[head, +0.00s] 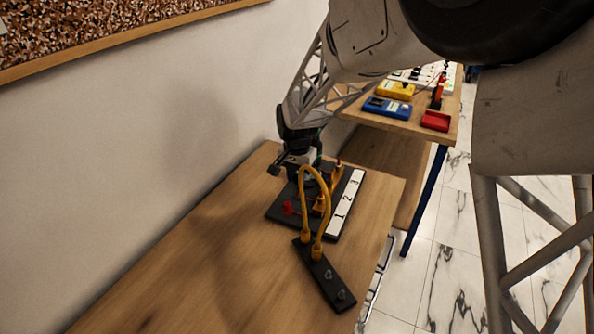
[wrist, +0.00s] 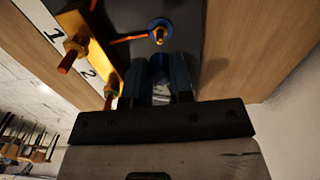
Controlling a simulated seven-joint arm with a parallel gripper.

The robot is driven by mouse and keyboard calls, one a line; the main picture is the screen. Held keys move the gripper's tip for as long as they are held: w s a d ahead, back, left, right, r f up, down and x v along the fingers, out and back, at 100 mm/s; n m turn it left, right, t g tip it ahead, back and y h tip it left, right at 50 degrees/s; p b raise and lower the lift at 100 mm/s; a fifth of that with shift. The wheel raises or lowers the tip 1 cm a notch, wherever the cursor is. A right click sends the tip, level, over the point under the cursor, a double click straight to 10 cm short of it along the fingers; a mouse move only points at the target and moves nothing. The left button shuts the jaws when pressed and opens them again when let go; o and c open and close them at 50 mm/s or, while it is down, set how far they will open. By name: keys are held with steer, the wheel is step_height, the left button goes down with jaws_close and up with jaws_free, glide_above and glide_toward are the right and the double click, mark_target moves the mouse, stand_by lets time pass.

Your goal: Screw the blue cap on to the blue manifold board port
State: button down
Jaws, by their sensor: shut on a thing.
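My gripper (wrist: 161,72) is shut on the blue cap (wrist: 160,68), which shows between the two fingers in the wrist view. The blue port (wrist: 160,26), a blue ring around a brass-coloured centre, stands on the dark manifold board (wrist: 187,20) just beyond the fingertips. The cap and port look apart in the picture; their height difference is hard to tell. In the head view my gripper (head: 296,168) is over the far left end of the board (head: 276,212). The cap and blue port are hidden there.
The wooden table's (head: 190,270) near left is clear.

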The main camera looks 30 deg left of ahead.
mark_target(297, 191)
steer(key=shift+f, duration=1.2)
steer(key=shift+f, duration=1.4)
stand_by(1.9)
steer(key=m, duration=0.3)
steer(key=shift+m, duration=1.1)
steer(key=shift+m, duration=0.3)
steer(key=shift+m, duration=2.3)
